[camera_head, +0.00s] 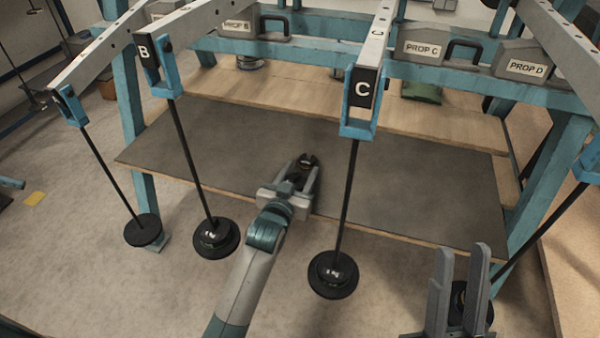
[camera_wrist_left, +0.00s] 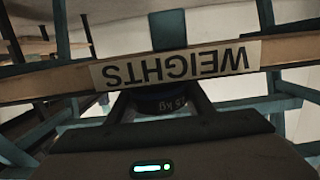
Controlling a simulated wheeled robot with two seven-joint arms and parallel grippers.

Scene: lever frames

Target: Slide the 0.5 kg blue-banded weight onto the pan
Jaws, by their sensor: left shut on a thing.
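My left gripper (camera_head: 306,167) is shut on a small dark weight (camera_head: 308,160) above the dark mat. Dark round pans hang on rods from the beams. The left one (camera_head: 143,230) looks bare. The one under beam B (camera_head: 213,238) and the one under beam C (camera_head: 333,275) carry dark discs. My right gripper (camera_head: 463,250) is open at the lower right, with a dark hanging disc (camera_head: 457,305) behind its fingers.
The dark mat (camera_head: 420,185) lies on a wooden shelf and is mostly clear. A WEIGHTS label (camera_wrist_left: 175,65) is on a wooden edge near the left gripper. Prop blocks (camera_head: 425,47) stand on the blue rail behind. Rods (camera_head: 188,150) hang on both sides of my left arm.

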